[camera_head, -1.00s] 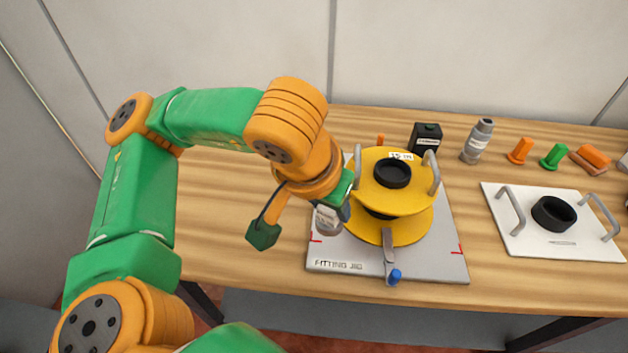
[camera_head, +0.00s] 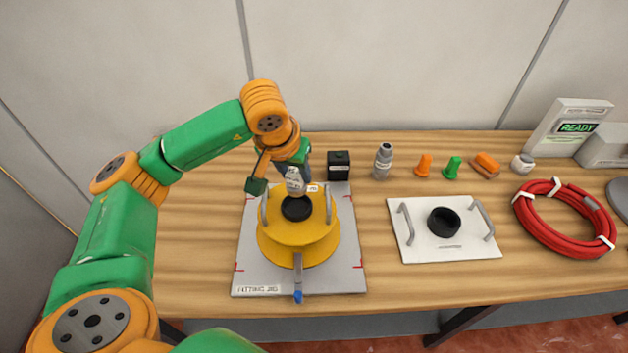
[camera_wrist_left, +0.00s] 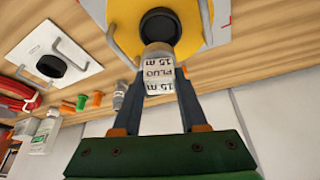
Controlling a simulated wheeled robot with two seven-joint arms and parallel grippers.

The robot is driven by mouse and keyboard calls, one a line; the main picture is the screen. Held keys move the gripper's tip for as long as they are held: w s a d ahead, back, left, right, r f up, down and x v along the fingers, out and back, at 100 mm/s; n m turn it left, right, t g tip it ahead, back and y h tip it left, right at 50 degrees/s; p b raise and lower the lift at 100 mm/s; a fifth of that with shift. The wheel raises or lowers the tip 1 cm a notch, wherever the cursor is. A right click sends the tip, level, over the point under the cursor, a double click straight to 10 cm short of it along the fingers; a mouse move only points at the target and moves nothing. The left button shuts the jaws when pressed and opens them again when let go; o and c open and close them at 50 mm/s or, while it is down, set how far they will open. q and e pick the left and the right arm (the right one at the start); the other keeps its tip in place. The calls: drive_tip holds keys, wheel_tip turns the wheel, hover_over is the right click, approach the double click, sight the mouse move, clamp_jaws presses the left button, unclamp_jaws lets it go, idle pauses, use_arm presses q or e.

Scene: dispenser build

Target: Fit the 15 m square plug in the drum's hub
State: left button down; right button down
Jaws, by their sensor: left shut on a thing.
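My left gripper (camera_head: 299,171) is shut on a pale plug (camera_head: 294,182). In the left wrist view the plug (camera_wrist_left: 159,72) reads "PLUG 15 m" and sits between the fingertips (camera_wrist_left: 158,86). The yellow drum (camera_head: 290,238) lies on the grey fitting jig (camera_head: 350,265). Its black hub (camera_head: 296,208) is open at the top centre. The plug is over the drum, at the far edge of the hub; in the left wrist view it overlaps the rim of the hub (camera_wrist_left: 160,27). I cannot tell whether they touch. My right gripper is not in view.
Two grey handles flank the hub; a blue-tipped lever (camera_head: 298,296) is at the front. Behind stand a black box (camera_head: 339,166) and grey bottle-shaped piece (camera_head: 383,161). Right are a white plate (camera_head: 420,247), orange peg (camera_head: 424,166), green peg (camera_head: 452,167) and red coil (camera_head: 545,230).

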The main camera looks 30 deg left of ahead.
sight(293, 186)
use_arm(q)
drive_tip(key=shift+a, duration=0.45)
wheel_tip(293, 186, down, 6)
drive_tip(key=b, duration=0.5)
drive_tip(key=shift+w+d, duration=0.15)
drive_tip(key=shift+r, duration=0.1)
drive_tip(key=shift+d+f+b, duration=0.1)
drive_tip(key=shift+f+b, duration=0.6)
drive_tip(key=shift+b, duration=0.05)
idle(0.4)
drive_tip(key=c, duration=0.7)
unclamp_jaws()
drive_tip(key=shift+r, duration=0.1)
